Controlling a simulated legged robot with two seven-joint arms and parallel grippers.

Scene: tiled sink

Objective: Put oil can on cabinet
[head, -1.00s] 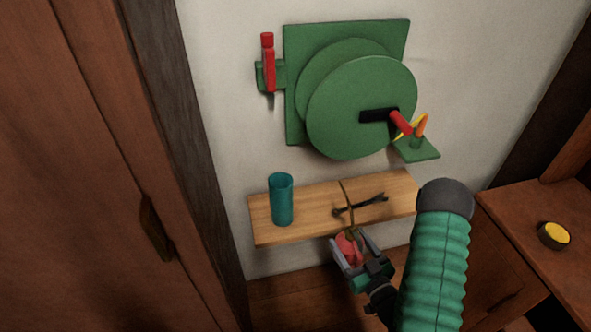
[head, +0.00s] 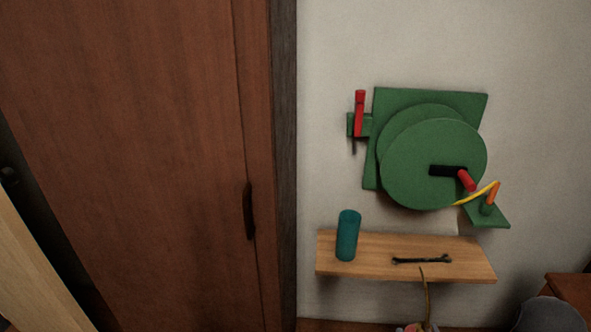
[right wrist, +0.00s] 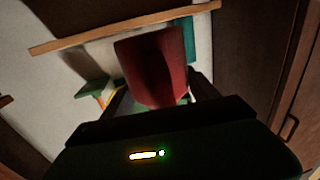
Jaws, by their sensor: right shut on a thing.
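The red oil can (right wrist: 152,68) is held between the fingers of my right gripper (right wrist: 158,92) in the right wrist view. In the head view, its thin brown spout (head: 426,292) rises in front of the shelf, while its body and the right gripper (head: 415,328) are mostly cut off by the bottom edge. A low brown cabinet (head: 572,290) shows only its corner at the lower right. A tall brown cabinet (head: 150,170) with a dark handle fills the left. My left gripper is not in view.
A wooden wall shelf (head: 375,262) holds a teal cylinder (head: 347,236) and a dark wrench (head: 422,260). Above it, a green disc machine (head: 430,160) with a red-tipped crank juts from the wall. A pale wooden edge (head: 35,270) stands at the lower left.

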